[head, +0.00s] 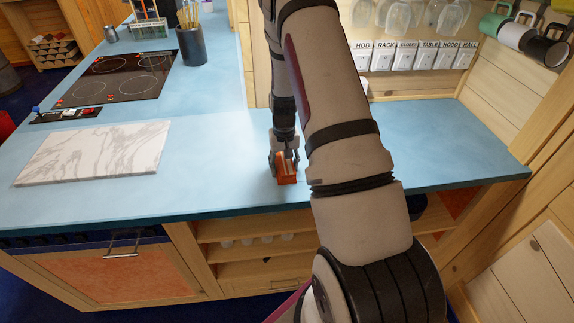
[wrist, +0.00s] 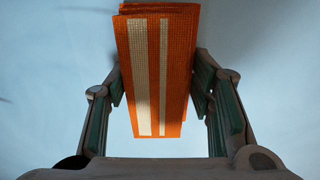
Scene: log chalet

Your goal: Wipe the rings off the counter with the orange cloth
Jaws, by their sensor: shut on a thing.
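The orange cloth (head: 287,169) is folded and held at the blue counter (head: 220,165), near its front edge in the head view. In the wrist view the orange cloth (wrist: 178,75) shows cream stripes and sits between both fingers. My gripper (head: 284,160) points down and is shut on the cloth; its fingers also show in the wrist view (wrist: 160,95). I cannot tell whether the cloth touches the counter. No rings show clearly; my arm hides part of the counter.
A white marble board (head: 95,152) lies left on the counter, with a black hob (head: 118,78) behind it. A dark utensil pot (head: 191,45) stands near the hob. Labelled switches (head: 407,57) and hanging mugs (head: 518,37) line the wall. The counter right of my arm looks clear.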

